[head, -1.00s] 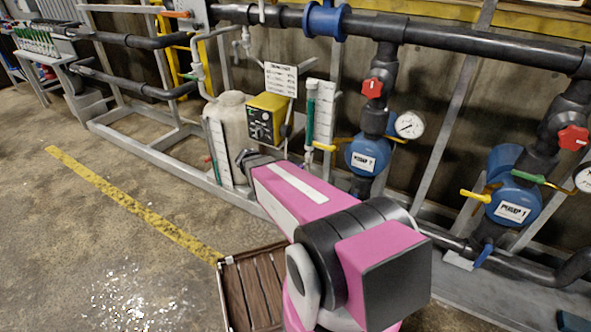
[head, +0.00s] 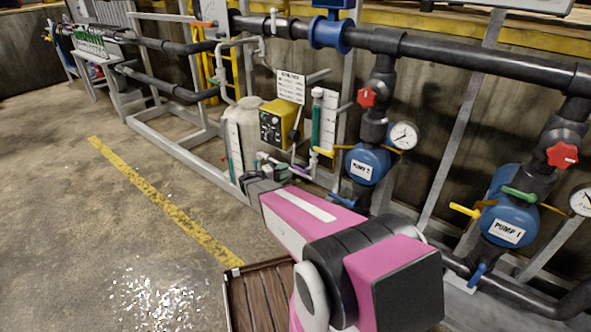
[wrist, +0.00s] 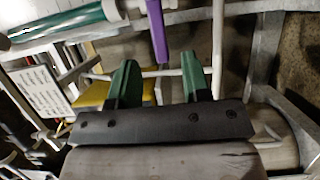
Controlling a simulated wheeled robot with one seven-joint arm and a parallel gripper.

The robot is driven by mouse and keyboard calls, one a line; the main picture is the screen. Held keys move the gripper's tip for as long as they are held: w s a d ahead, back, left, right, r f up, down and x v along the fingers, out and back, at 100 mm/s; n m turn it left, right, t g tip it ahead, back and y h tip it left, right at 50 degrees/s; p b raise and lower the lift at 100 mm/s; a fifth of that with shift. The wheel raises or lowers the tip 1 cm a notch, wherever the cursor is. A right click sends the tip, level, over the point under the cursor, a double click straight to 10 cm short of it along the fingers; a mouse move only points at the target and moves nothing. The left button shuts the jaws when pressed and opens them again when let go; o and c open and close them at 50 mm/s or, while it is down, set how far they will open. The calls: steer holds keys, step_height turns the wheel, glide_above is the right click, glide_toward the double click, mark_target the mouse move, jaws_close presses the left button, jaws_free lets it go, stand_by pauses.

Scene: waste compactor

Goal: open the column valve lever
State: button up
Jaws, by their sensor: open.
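The purple lever (wrist: 157,32) shows at the top of the wrist view, as a narrow bar beside the end of the clear and green column (wrist: 62,26). In the head view, the column (head: 316,122) stands upright and the purple lever (head: 301,171) is a small patch near its foot, just past my gripper. My gripper (wrist: 160,80) is open. Its two green fingers point toward the lever, which appears between their lines, beyond the tips. Nothing is held. Whether a finger touches the lever cannot be told.
A yellow pump box (head: 279,124) and a white tank (head: 244,138) stand left of the column. Blue pumps with gauges and yellow handles are on the right. A grey frame rail (head: 180,152) runs along the floor.

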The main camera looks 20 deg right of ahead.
mark_target(294, 168)
steer(key=shift+w+d, duration=0.2)
steer(key=shift+d, duration=0.8)
steer(key=shift+w+d, duration=0.2)
steer(key=shift+d, duration=0.8)
steer(key=shift+w+d, duration=0.2)
steer(key=shift+d, duration=0.8)
jaws_close()
